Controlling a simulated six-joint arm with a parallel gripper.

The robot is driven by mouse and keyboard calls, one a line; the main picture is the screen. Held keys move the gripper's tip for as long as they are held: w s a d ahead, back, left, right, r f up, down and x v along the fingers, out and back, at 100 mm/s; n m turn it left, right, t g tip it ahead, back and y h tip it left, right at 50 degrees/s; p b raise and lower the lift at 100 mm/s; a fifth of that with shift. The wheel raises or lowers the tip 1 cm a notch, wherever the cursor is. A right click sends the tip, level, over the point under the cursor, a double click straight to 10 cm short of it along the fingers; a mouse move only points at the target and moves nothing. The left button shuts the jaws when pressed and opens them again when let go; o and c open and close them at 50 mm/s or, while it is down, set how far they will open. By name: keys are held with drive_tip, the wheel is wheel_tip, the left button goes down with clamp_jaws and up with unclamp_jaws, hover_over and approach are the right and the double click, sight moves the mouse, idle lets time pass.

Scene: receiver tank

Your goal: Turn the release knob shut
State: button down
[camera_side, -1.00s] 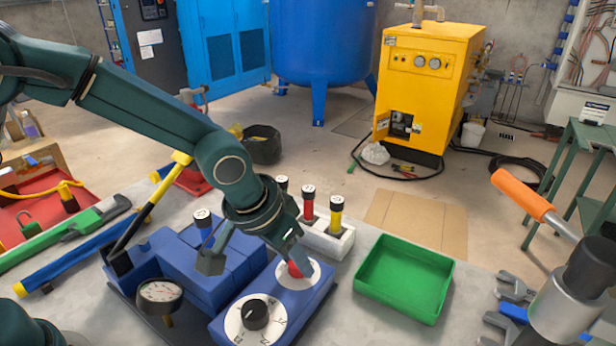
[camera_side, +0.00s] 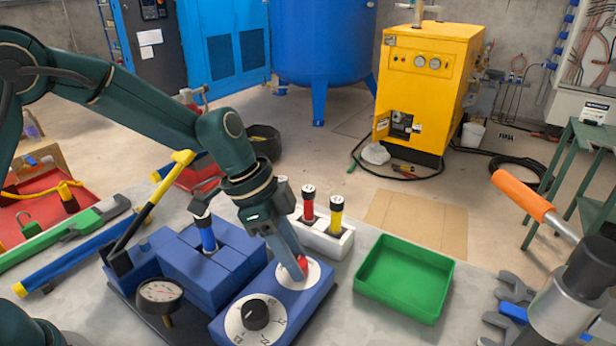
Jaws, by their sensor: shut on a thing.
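A blue box (camera_side: 312,290) on the bench carries two knobs on white round plates. The red knob (camera_side: 302,264) is at its far end, partly covered by the fingers. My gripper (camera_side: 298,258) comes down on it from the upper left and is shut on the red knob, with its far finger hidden. The black knob (camera_side: 255,314) sits on a marked dial at the near end, clear of my gripper. I cannot tell from the pictures which one is the release knob.
A pressure gauge (camera_side: 160,292) and blue blocks (camera_side: 200,272) with a blue, black-capped pin (camera_side: 208,236) stand left. A white holder (camera_side: 325,240) with capped pins is just behind my gripper. A green tray (camera_side: 404,280) lies right, with bare bench between.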

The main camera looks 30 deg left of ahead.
drive_tip(key=shift+w+m+g, duration=0.1)
drive_tip(key=shift+m+g, duration=0.6)
drive_tip(key=shift+m, duration=1)
drive_tip(key=shift+a, duration=0.1)
drive_tip(key=c, duration=0.5)
unclamp_jaws()
drive_tip(key=shift+v, duration=2.55)
drive_tip(key=shift+w, duration=0.1)
